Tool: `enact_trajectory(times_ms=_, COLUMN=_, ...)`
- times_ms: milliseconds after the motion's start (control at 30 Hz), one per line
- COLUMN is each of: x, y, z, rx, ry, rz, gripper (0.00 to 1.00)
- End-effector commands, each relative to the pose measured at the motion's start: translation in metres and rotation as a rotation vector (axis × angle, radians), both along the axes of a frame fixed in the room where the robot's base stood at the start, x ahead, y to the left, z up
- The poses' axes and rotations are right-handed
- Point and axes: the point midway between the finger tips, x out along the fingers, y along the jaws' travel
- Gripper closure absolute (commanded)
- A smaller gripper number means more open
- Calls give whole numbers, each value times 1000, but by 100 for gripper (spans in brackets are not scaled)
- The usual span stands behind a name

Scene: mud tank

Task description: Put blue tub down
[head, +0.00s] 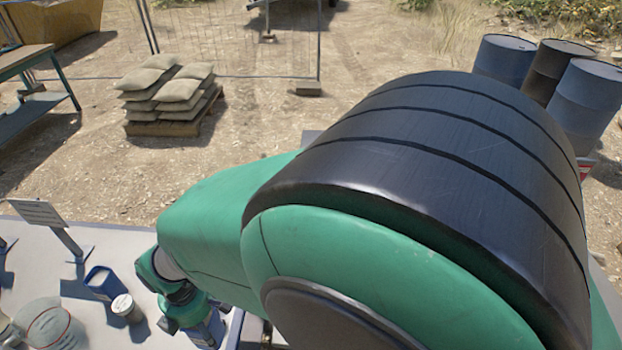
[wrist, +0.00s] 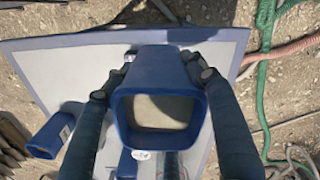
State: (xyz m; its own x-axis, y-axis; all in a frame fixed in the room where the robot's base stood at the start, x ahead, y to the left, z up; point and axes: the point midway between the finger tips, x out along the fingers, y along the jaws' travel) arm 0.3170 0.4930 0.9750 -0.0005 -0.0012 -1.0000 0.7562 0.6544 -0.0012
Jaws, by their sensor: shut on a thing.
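The blue tub (wrist: 158,72) sits between the two fingers of my gripper (wrist: 152,88) in the wrist view, its open top facing the camera and a pale grey fill inside. The fingers press on its left and right sides. In the head view my green gripper (head: 184,300) is over the white table (head: 140,250), with part of the held blue tub (head: 207,331) showing below it. The table lies beneath the tub, but I cannot tell whether the tub touches it.
Another blue tub (head: 103,281) stands on the table left of my gripper, with a small light-lidded jar (head: 126,308) beside it. A glass beaker (head: 49,326) and a sign on a stand (head: 40,213) are further left. Hoses (wrist: 262,85) lie on the ground past the table edge.

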Motion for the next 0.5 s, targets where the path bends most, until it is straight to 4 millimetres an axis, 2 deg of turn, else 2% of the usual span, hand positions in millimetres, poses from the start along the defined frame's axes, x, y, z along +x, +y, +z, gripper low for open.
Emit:
enact_trajectory(times_ms=100, x=31, y=-13, z=4, rx=1, ry=-1, rz=-49, gripper=84)
enact_trajectory(times_ms=500, x=128, y=-68, z=8, rx=1, ry=-1, rz=-206, gripper=84)
